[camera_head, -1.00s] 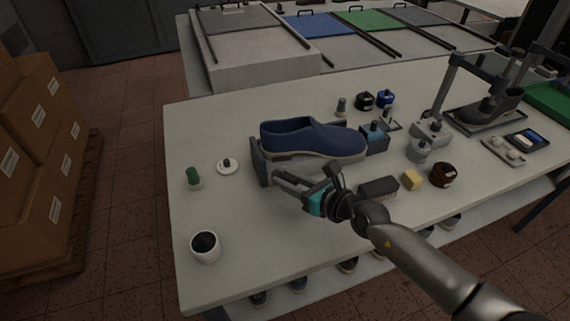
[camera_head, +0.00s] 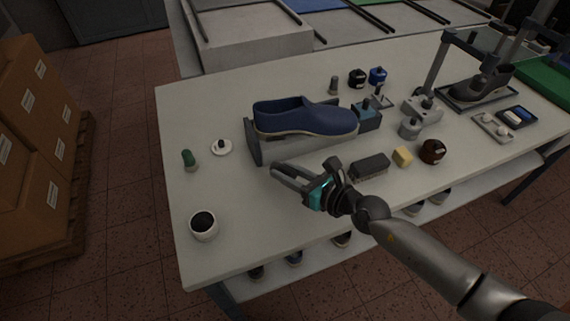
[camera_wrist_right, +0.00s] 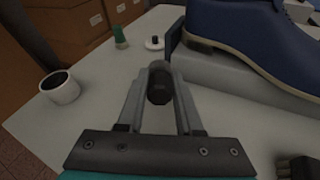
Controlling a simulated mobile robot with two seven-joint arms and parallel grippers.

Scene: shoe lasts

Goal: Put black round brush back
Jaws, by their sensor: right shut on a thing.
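My right gripper (camera_head: 280,170) is in front of the blue shoe (camera_head: 303,118), its fingers pointing left. In the right wrist view the gripper (camera_wrist_right: 159,80) is shut on a small dark rounded thing (camera_wrist_right: 159,88), which looks like the black round brush. The white cup (camera_head: 204,226) with a dark inside stands at the front left of the table, apart from the gripper. It also shows in the right wrist view (camera_wrist_right: 62,89). My left gripper is not in view.
A white disc with a dark knob (camera_head: 222,149) and a green-topped piece (camera_head: 189,159) are at the left. A dark block brush (camera_head: 370,166), a yellow block (camera_head: 402,156) and a brown jar (camera_head: 433,151) are at the right. The table (camera_head: 245,235) is clear near the cup.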

